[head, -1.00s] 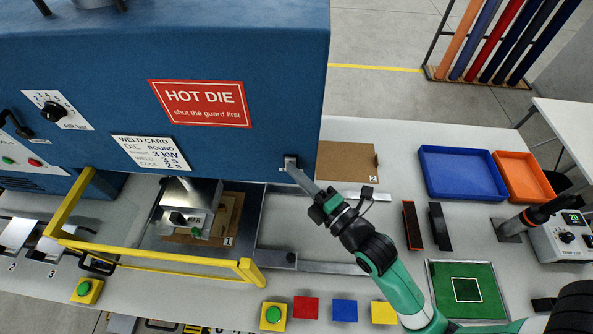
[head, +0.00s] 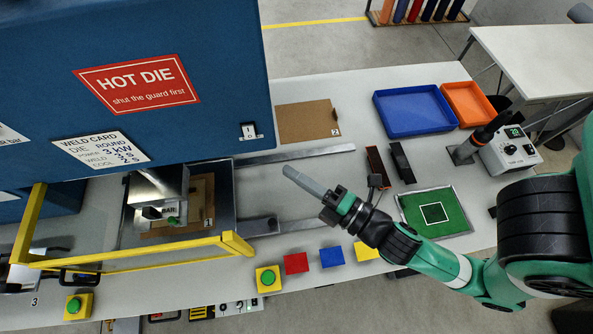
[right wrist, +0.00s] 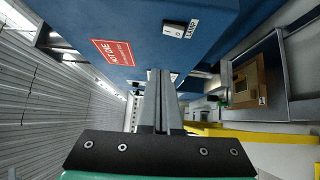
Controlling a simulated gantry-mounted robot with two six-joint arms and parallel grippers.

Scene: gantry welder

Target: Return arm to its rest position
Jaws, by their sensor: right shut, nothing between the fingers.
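My right gripper (head: 305,182) is shut and empty. It hangs above the table in front of the blue welder (head: 130,60), clear of the switch (head: 249,130) on the lower right of the welder's face. In the right wrist view its closed fingers (right wrist: 157,95) point toward the blue machine, with the switch (right wrist: 175,29) above them. The right arm is green and black and reaches in from the right. My left gripper does not show in the head view.
A yellow guard frame (head: 130,253) stands around the die area. A brown board (head: 308,122), a blue tray (head: 415,110), an orange tray (head: 468,103) and a green mat (head: 433,214) lie on the table. Coloured squares and green buttons line the front edge.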

